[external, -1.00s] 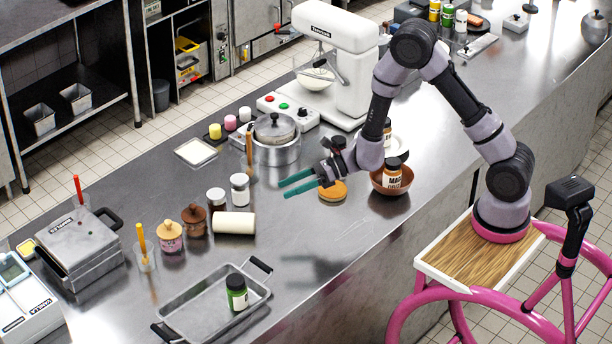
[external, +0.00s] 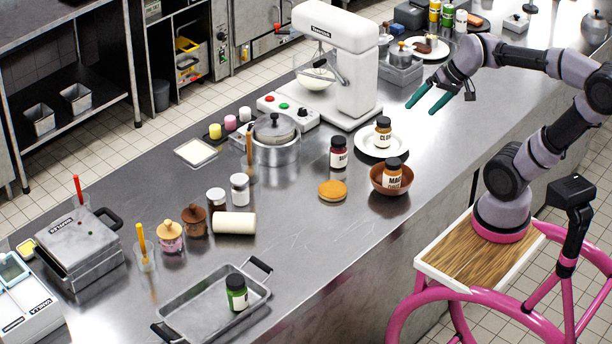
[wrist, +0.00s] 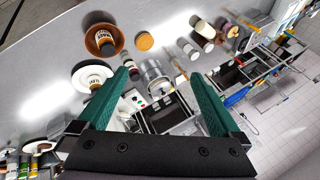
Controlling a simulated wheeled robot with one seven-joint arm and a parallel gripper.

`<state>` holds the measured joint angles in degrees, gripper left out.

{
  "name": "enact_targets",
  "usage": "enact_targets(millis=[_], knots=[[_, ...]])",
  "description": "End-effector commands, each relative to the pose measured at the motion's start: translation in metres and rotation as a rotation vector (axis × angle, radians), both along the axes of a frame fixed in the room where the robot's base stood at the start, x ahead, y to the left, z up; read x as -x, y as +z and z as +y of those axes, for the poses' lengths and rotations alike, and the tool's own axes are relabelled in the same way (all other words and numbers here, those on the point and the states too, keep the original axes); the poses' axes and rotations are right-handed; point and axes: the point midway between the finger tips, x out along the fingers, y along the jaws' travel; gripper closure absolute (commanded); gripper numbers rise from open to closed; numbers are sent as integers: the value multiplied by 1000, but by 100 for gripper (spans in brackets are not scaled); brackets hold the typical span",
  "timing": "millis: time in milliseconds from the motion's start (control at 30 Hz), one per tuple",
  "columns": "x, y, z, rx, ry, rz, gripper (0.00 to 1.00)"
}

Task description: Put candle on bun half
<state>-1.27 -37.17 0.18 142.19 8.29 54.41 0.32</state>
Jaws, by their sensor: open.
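The bun half (external: 332,191) is a round golden-brown disc lying flat on the steel counter; it also shows in the wrist view (wrist: 144,41). A cream cylinder (external: 234,223) lies on its side left of it and may be the candle. Small yellow (external: 215,131), pink (external: 230,123) and white (external: 245,114) cylinders stand farther back and could also be candles; I cannot tell which is meant. My gripper (external: 420,109), with green fingers, is open and empty above the counter right of the mixer, well away from the bun half and these cylinders.
A brown bowl (external: 374,184) holding a jar, a white plate (external: 362,147) with a jar and a dark-red jar (external: 339,153) stand near the bun half. The mixer (external: 352,80) is tall. A metal tray (external: 185,318) sits in front. Counter in front of the bun half is clear.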

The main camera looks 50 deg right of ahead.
Motion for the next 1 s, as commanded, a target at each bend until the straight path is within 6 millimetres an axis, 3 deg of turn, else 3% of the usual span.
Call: enact_targets(millis=[100, 200, 667, 767, 867, 1000], knots=[[9, 10, -23, 110, 9, -85, 0], [12, 13, -31, 154, 12, -112, 0], [10, 14, -32, 162, 17, -113, 0], [-1, 20, -28, 169, 44, -101, 0], [-26, 32, -20, 185, 97, -76, 0], [-79, 48, 2, 221, 208, -31, 0]])
